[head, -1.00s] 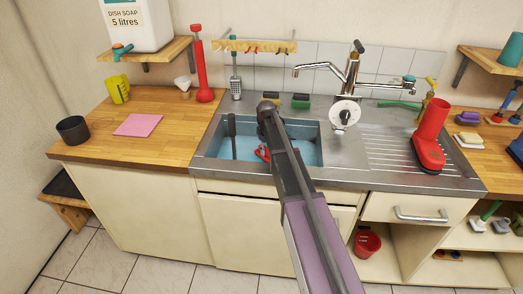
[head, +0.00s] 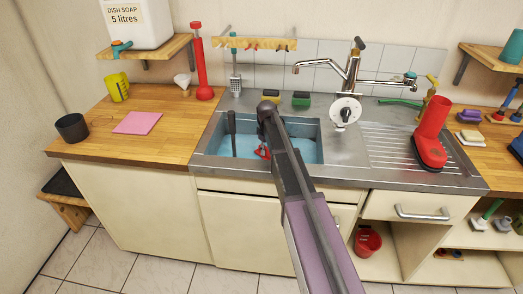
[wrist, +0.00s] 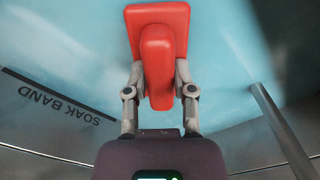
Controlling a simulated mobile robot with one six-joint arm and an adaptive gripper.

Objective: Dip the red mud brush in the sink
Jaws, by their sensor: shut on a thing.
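The red mud brush (wrist: 158,50) is between the two grey fingers of my gripper (wrist: 160,80) in the wrist view. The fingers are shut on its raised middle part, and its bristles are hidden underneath. Behind it is the pale blue inside of the sink (wrist: 60,45), with the words SOAK BAND on its wall. In the head view my arm reaches over the front edge of the sink (head: 212,148). A bit of red brush (head: 262,152) shows beside the arm, inside the basin. I cannot tell how deep the brush is in the blue water.
A dark upright rod (head: 232,132) stands at the basin's left; a grey bar (wrist: 283,130) shows in the wrist view. A steel tap (head: 350,75) stands behind the sink. A red boot (head: 431,135) stands on the drainboard.

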